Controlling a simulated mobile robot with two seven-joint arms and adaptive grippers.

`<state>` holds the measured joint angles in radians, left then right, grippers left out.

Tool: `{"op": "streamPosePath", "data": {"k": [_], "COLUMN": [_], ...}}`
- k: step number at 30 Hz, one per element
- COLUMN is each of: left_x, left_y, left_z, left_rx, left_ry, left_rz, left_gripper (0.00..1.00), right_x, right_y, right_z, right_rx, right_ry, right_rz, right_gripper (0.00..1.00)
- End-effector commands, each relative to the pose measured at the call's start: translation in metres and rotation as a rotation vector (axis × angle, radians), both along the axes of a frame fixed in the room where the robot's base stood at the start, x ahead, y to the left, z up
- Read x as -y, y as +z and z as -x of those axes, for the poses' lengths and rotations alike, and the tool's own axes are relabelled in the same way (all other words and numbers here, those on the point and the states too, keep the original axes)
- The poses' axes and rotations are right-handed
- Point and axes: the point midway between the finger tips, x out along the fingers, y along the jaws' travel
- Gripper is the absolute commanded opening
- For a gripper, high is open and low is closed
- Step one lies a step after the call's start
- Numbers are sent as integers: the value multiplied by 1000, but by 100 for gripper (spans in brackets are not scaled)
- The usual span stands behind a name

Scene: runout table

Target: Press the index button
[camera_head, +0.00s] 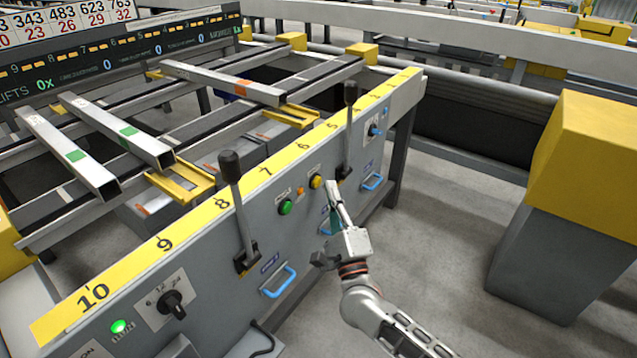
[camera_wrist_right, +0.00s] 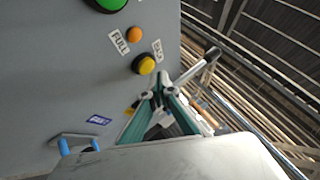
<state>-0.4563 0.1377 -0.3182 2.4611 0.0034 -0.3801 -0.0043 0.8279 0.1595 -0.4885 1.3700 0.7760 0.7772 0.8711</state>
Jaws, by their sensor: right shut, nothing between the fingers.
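The grey front panel (camera_head: 216,275) carries a green button (camera_head: 285,207), a small orange light (camera_head: 300,191) and a yellow button (camera_head: 316,181) in a row. In the right wrist view the yellow button (camera_wrist_right: 145,64) lies just beyond my fingers, with the orange light (camera_wrist_right: 134,34) and green button (camera_wrist_right: 107,3) farther up. Small labels beside them are too blurred to tell which one is the index button. My right gripper (camera_head: 332,188) is shut and empty, close to the yellow button; contact cannot be made out. It also shows in the wrist view (camera_wrist_right: 157,92). My left gripper is out of view.
Black-handled levers (camera_head: 232,185) (camera_head: 348,115) stand on either side of the buttons. Blue handles (camera_head: 278,283) stick out below. A yellow-topped grey block (camera_head: 577,190) stands at right, with open floor between. Metal bars (camera_head: 112,128) lie on the table behind.

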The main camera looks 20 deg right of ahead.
Motion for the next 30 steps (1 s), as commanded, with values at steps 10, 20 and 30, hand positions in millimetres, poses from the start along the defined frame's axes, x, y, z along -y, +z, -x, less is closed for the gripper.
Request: {"op": "streamPosePath", "data": {"k": [10,20,30], "left_x": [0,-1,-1], "left_y": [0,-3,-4], "left_z": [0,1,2], "left_rx": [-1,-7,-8], "left_ry": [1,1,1], "left_rz": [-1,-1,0], "left_gripper": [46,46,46], "right_x": [0,-3,-5], "right_y": [0,-2,0], "right_z": [0,-4,-7], "right_rx": [0,-1,0], "right_ry": [0,-1,0], "right_rz": [0,0,0], "right_gripper": [0,0,0]}}
